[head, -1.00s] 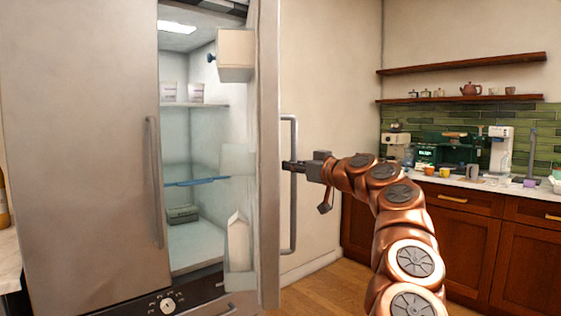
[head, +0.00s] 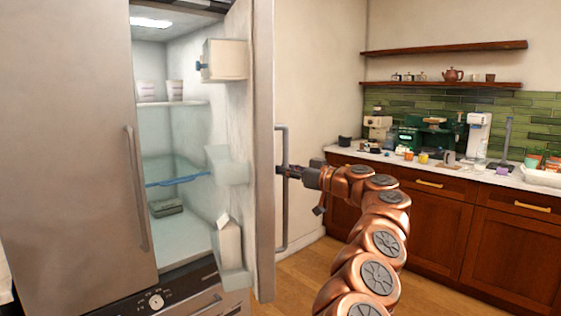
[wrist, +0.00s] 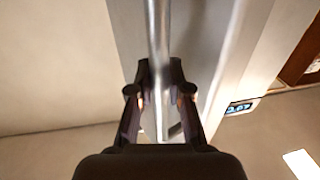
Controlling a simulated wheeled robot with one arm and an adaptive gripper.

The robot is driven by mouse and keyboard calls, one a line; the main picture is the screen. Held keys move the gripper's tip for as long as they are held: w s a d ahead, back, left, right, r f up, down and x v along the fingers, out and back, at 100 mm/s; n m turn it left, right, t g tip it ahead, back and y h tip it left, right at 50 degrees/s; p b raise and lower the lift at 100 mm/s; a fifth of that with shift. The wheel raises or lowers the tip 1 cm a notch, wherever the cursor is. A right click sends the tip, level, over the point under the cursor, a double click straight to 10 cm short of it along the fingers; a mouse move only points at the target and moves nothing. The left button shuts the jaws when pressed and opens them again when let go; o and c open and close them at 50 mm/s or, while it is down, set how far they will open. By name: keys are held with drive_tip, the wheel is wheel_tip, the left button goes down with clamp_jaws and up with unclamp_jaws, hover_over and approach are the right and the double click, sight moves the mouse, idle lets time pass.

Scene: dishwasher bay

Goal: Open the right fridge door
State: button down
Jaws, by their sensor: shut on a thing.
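The right fridge door (head: 263,150) stands open, swung out toward me, so its edge and inner shelves show in the head view. Its long vertical handle (head: 284,225) is on the door's outer face, at the right. My gripper (head: 284,171) is at about the middle of the handle. In the wrist view my gripper (wrist: 160,80) has its two fingers on either side of the handle bar (wrist: 158,35), shut on it. The left fridge door (head: 75,150) is closed, with its own vertical handle (head: 137,190).
Inside the fridge are white cups (head: 175,90) and a blue-edged shelf (head: 176,181). A carton (head: 229,243) stands in the door's lower bin. A wooden counter (head: 420,225) with coffee machines is at the right. Wooden floor (head: 310,280) is clear between.

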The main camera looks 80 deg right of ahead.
drive_tip(key=shift+w+f, duration=0.1)
drive_tip(key=shift+f, duration=0.9)
drive_tip(key=c, duration=1.4)
unclamp_jaws()
drive_tip(key=shift+w+d+f, duration=0.1)
drive_tip(key=shift+d+f, duration=0.05)
drive_tip(key=o, duration=0.3)
drive_tip(key=shift+r, duration=0.25)
drive_tip(key=v, duration=0.7)
drive_tip(key=shift+s, duration=0.3)
drive_tip(key=shift+r, duration=0.1)
